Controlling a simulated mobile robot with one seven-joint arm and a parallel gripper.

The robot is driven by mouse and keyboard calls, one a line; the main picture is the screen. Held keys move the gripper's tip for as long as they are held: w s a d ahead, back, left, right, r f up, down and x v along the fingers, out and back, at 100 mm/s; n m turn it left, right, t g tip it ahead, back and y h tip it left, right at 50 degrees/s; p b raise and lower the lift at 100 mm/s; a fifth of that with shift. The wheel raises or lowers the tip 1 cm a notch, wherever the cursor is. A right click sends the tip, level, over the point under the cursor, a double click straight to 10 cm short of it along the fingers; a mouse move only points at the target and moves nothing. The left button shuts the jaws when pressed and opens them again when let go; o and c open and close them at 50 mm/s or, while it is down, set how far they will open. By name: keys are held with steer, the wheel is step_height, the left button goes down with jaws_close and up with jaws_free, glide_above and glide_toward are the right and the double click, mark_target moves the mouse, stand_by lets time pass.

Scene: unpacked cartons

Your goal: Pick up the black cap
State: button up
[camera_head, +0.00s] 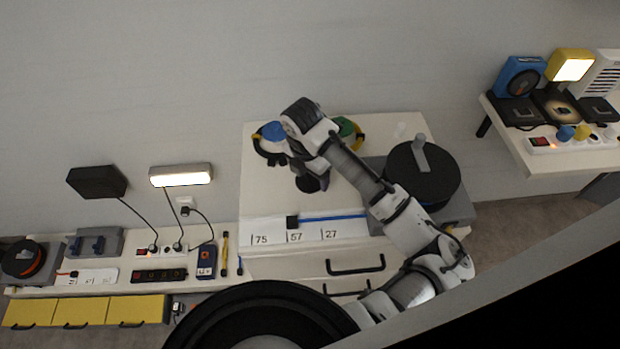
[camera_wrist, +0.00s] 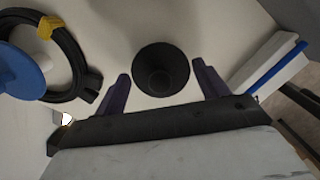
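The black cap is a dark round piece with a smaller round centre. It lies on the pale worktop and shows in the wrist view (camera_wrist: 160,83) between the two dark purple fingers of my gripper (camera_wrist: 161,70). The fingers are spread, with pale surface visible on both sides of the cap, and do not appear to touch it. In the head view my gripper (camera_head: 303,168) points down over the worktop, and the cap is mostly hidden by it there. I cannot tell the exact height of the fingers above the cap.
A blue disc (camera_head: 273,131) with a black cable coil lies left, a green disc (camera_head: 346,127) right behind. A blue bar (camera_head: 334,217) lies in front near the number labels. A large black drum (camera_head: 424,178) stands right. Worktop (camera_head: 262,200) around the cap is mostly clear.

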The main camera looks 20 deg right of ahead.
steer(key=c, duration=0.7)
steer(key=shift+o, duration=0.2)
steer(key=shift+r, duration=0.15)
step_height(320, 180, up, 20)
steer(key=b, duration=0.1)
steer(key=shift+f, duration=0.2)
